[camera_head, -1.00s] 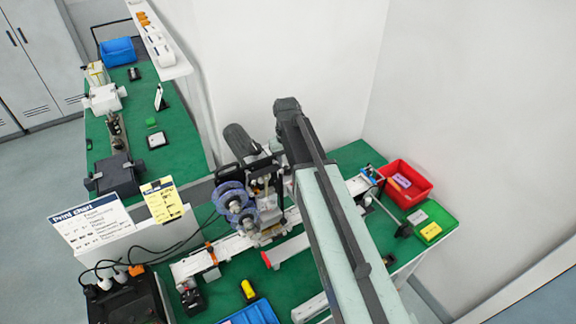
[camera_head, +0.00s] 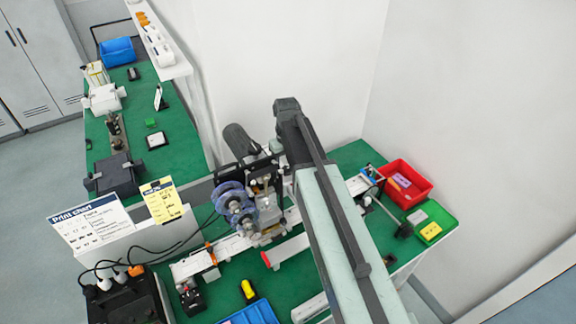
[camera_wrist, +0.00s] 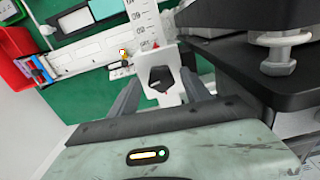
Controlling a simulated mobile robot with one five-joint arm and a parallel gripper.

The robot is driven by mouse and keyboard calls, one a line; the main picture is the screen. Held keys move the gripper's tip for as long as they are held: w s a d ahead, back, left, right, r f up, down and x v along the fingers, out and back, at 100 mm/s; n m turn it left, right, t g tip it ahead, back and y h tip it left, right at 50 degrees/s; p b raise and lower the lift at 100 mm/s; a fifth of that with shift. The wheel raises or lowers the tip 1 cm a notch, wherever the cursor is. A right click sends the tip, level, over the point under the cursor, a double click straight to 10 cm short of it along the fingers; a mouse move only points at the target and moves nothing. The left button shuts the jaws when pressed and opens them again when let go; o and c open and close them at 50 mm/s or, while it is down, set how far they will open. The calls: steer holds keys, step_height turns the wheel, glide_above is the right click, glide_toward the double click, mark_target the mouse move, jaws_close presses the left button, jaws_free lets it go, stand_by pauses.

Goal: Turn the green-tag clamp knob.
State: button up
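My gripper (camera_wrist: 160,95) shows in the wrist view with its two grey fingers apart. Between and beyond them is a white plate (camera_wrist: 155,62) with a dark, roughly six-sided shape (camera_wrist: 161,80) on it; I cannot tell if the fingers touch it. A grey metal knob-like part (camera_wrist: 278,52) stands on a black housing at the right. I cannot make out a green tag, so I cannot tell which part is the green-tag clamp knob. In the head view the coder machine with purple rolls (camera_head: 236,205) stands on the green bench, and my arm hides part of its right side.
In the head view a red bin (camera_head: 428,192) and a green tray (camera_head: 447,222) stand at the right of the bench. A print chart (camera_head: 92,222) and yellow note (camera_head: 162,200) stand at the left. In the wrist view the black housing (camera_wrist: 235,50) is close on the right.

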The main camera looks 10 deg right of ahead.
mark_target(287, 169)
steer(key=shift+r, duration=0.1)
step_height(287, 169, up, 8)
steer(key=p, duration=0.8)
steer(key=shift+f, duration=0.2)
